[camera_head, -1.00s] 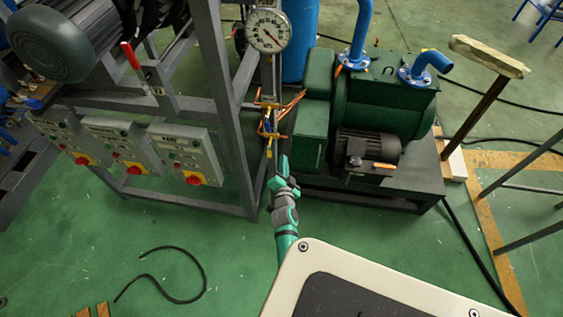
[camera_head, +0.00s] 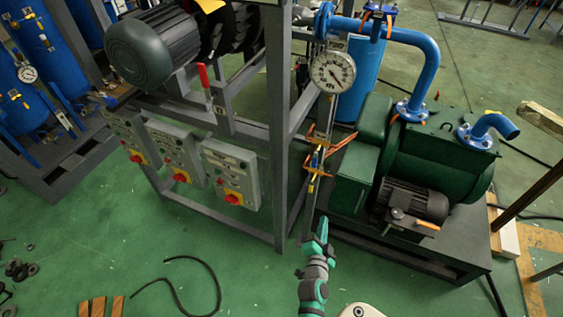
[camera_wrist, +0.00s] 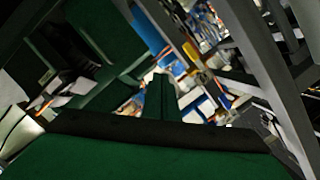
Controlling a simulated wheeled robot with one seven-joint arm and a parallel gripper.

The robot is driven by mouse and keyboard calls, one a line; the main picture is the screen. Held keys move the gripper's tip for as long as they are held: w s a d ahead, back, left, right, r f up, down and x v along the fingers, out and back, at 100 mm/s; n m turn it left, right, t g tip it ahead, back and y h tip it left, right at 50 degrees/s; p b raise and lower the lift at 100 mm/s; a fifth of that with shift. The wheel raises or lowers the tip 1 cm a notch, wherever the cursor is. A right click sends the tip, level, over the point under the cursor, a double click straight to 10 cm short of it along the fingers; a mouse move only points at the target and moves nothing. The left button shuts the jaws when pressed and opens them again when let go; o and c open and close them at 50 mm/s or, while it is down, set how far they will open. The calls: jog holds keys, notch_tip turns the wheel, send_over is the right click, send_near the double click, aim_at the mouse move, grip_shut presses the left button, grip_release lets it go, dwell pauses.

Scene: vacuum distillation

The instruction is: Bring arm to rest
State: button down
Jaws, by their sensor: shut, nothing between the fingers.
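My teal and grey arm reaches up from the bottom of the head view, and its slim gripper (camera_head: 322,228) points away from me toward the grey frame and the green pump. The fingers are shut with nothing between them. In the head view the gripper tip appears just below a thin pipe with a yellow-tipped valve (camera_head: 311,187), with a visible gap. In the wrist view the closed dark green fingers (camera_wrist: 161,98) stand upright in the middle, above my dark gripper body.
A grey steel frame (camera_head: 279,120) carries control boxes (camera_head: 230,175) with red knobs. A pressure gauge (camera_head: 333,72) sits above the valve. The green pump (camera_head: 430,150) and its dark motor (camera_head: 412,203) stand to the right.

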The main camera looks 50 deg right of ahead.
jog(key=shift+a, duration=0.1)
jog(key=w+a+r+n+t+y, duration=0.15)
jog(key=a+n, duration=0.25)
jog(key=a, duration=0.6)
jog(key=w+a+n+t+y, duration=0.1)
jog(key=a+n+t+y, duration=0.2)
jog(key=a, duration=0.7)
jog(key=w+a+r+n+t+y, duration=0.15)
jog(key=a+n, duration=0.25)
jog(key=a, duration=0.6)
jog(key=s+a+r+n+t+y, duration=0.1)
jog(key=s+a+r+n+y, duration=0.3)
jog(key=a, duration=0.5)
jog(key=s+a+r+n+t+y, duration=0.1)
jog(key=s+a+r+n+y, duration=0.3)
jog(key=s+a+r+n, duration=0.3)
jog(key=a+r, duration=0.2)
jog(key=a, duration=0.1)
jog(key=shift+a+r+n+t+y, duration=0.15)
jog(key=shift+n+t+y, duration=0.15)
jog(key=shift+t+y, duration=0.1)
